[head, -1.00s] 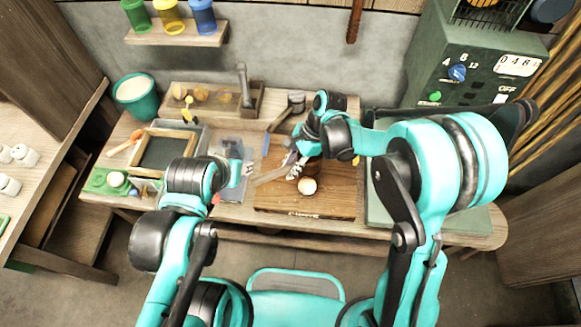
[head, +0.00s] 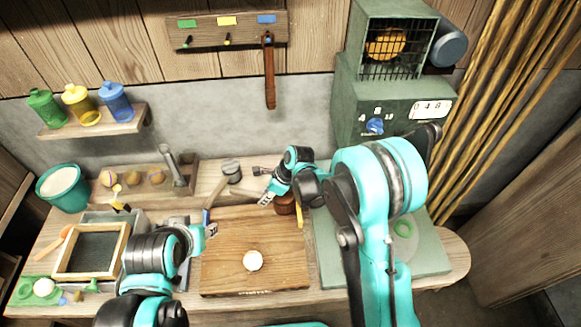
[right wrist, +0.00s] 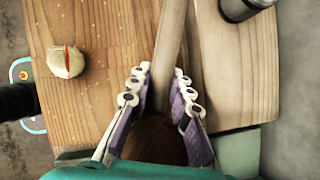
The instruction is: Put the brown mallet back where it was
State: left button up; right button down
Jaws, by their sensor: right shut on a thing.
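The brown mallet has a dark brown head (head: 285,204) and a pale wooden handle (head: 240,189). My right gripper (head: 267,195) is over the back right part of the cutting board and is shut on the handle close to the head. In the right wrist view the fingers (right wrist: 160,90) stand on both sides of the handle (right wrist: 173,40), and the brown head (right wrist: 158,140) lies between their bases. On the wall, a rack (head: 225,30) has pegs under green, yellow and blue labels. My left gripper (head: 210,231) is at the board's left edge; its opening is unclear.
A dough ball (head: 253,260) lies on the wooden board (head: 225,275). A red-brown tool (head: 269,75) hangs under the blue label. A grey cylinder (head: 231,170) stands behind the board. A green machine (head: 385,110) stands at the right back. A framed screen (head: 92,250) lies left.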

jog(key=shift+m, duration=0.4)
jog(key=w+f+b, duration=0.1)
jog(key=w, duration=0.6)
jog(key=w+f+b, duration=0.1)
jog(key=w, duration=0.6)
jog(key=w+d+f+b, duration=0.1)
jog(key=w, duration=0.6)
jog(key=shift+f, duration=0.1)
jog(key=f, duration=0.1)
jog(key=f+b, duration=0.1)
jog(key=f, duration=0.2)
jog(key=shift+w+f+b, duration=0.1)
jog(key=shift+w+b, duration=0.2)
jog(key=shift+b, duration=0.05)
pick_arm(q)
jog(key=f, duration=0.4)
jog(key=shift+w+d+f, duration=0.25)
jog(key=shift+d+f, duration=0.05)
pick_arm(e)
jog(key=c, duration=1.4)
grip_release()
